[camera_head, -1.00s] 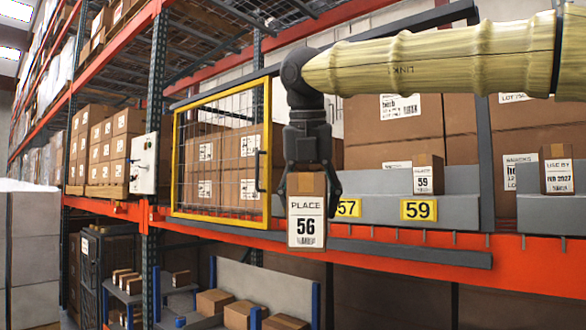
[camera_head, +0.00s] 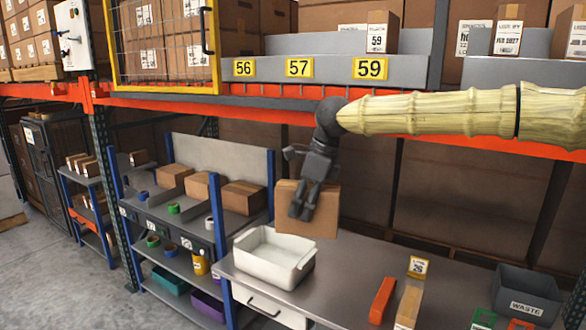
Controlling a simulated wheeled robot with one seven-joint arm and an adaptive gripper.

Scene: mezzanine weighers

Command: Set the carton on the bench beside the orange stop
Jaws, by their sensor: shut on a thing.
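My gripper (camera_head: 303,212) is shut on a brown carton (camera_head: 325,215) and holds it above the grey bench (camera_head: 345,285). The carton is slightly tilted in the picture, and no label shows on its visible face. The orange stop (camera_head: 382,300) is a bar lying on the bench, to the right of and nearer than the carton. Bare bench top shows left of the stop.
A white tub (camera_head: 272,258) stands on the bench below and left of the carton. A tan block (camera_head: 408,304), a small yellow-topped sign (camera_head: 418,268) and a grey waste bin (camera_head: 528,295) stand right of the stop. An orange rack beam (camera_head: 250,110) runs behind the arm.

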